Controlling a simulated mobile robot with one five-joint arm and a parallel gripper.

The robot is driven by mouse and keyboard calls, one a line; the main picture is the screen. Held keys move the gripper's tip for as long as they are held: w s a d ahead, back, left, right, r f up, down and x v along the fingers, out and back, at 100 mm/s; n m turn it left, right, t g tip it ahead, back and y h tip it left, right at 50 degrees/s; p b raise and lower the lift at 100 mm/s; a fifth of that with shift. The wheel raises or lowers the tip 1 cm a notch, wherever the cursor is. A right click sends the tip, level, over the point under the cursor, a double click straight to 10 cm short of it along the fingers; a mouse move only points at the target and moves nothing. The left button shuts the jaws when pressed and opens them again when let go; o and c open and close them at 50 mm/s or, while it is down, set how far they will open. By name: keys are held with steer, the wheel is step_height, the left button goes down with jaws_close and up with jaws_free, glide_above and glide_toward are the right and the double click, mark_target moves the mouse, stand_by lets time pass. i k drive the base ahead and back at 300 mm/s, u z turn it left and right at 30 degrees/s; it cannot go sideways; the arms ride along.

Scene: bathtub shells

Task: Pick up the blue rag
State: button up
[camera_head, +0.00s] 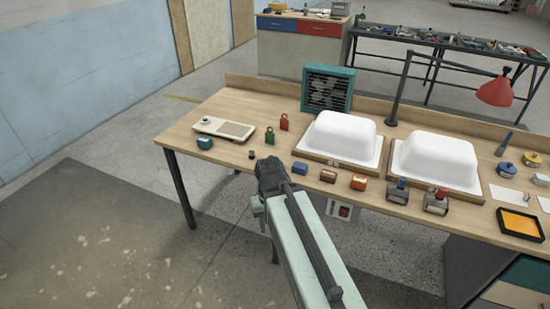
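I cannot make out a blue rag for certain. A small blue block-like item (300,168) lies near the front edge of the wooden workbench (232,103), just right of my gripper. A round blue item (507,169) lies at the bench's right end; it is too small to tell whether it is cloth. My gripper (268,176) appears at the end of my pale green arm, overlapping the bench's front edge in the picture. Its fingers cannot be made out, and I see nothing held in it.
Two white tub shells (343,137) (437,158) on wooden boards fill the bench's middle. A red lamp (494,91), a teal fan box (328,88) and an orange tray (519,224) stand around them. Small red and blue-grey tools line the front. The floor at left is clear.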

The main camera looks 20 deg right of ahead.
mark_target(298, 167)
steer(key=u, duration=0.6)
steer(key=i, duration=1.5)
steer(key=u, duration=0.25)
steer(key=k, duration=0.85)
steer(key=u, duration=0.15)
steer(key=i, duration=0.85)
steer(key=z, duration=0.05)
